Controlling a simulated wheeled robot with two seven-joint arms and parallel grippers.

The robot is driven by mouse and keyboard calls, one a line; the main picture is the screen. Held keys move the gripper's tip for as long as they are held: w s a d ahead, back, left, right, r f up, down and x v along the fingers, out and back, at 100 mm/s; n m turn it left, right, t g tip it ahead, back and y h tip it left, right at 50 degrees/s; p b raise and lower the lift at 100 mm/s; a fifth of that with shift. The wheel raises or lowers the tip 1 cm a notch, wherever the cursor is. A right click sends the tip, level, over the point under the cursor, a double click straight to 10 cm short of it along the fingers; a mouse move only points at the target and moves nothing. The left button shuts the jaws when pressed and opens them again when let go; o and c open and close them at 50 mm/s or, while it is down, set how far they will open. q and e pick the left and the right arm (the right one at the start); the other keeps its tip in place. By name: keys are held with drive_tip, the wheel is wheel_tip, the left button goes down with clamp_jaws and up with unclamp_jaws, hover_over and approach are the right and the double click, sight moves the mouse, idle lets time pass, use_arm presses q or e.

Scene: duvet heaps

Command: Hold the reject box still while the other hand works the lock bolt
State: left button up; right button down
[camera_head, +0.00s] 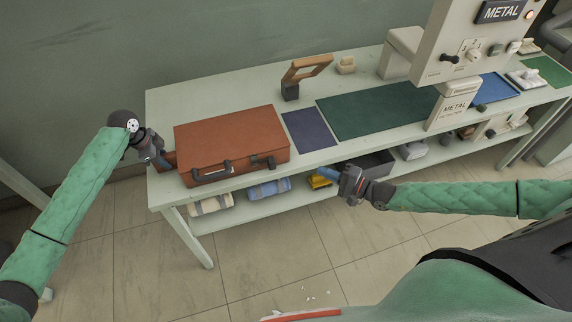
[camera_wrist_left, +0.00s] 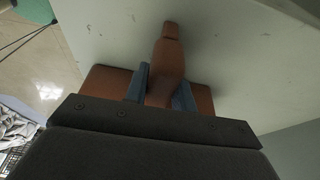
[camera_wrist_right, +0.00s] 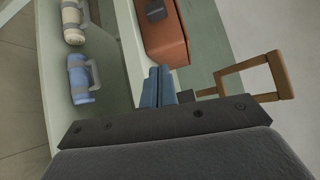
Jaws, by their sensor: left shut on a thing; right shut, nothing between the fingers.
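A reddish-brown box (camera_head: 232,140) with a black handle and latches on its front lies at the left end of the table; I take it as the reject box, but no label is readable. My left gripper (camera_head: 163,160) is at its left end, shut on a brown grip piece (camera_wrist_left: 167,60) that projects by the box. The box also shows in the right wrist view (camera_wrist_right: 163,32). My right gripper (camera_head: 325,173) is shut and empty in front of the table, right of the box and apart from it. I cannot make out which fitting is the lock bolt.
The pale green table (camera_head: 165,98) holds a wooden-framed stand (camera_head: 305,70), a navy mat (camera_head: 309,130), a dark green mat (camera_head: 375,108) and a metal-detector unit (camera_head: 455,45). Rolled bundles (camera_head: 268,188) and a dark bin (camera_head: 378,163) are on the lower shelf. The floor in front is mostly clear.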

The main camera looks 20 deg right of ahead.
drive_tip(key=w+a, duration=0.2)
drive_tip(key=w+a+n, duration=0.1)
drive_tip(key=w+a, duration=0.1)
drive_tip(key=w+a+n+y, duration=0.1)
drive_tip(key=w+a, duration=0.1)
drive_tip(key=a, duration=0.1)
drive_tip(key=shift+w+a+r, duration=0.1)
drive_tip(key=shift+w+r, duration=0.15)
drive_tip(key=shift+r, duration=0.05)
drive_tip(key=shift+a, duration=1.15)
drive_tip(key=shift+w+a, duration=0.1)
drive_tip(key=shift+a, duration=0.85)
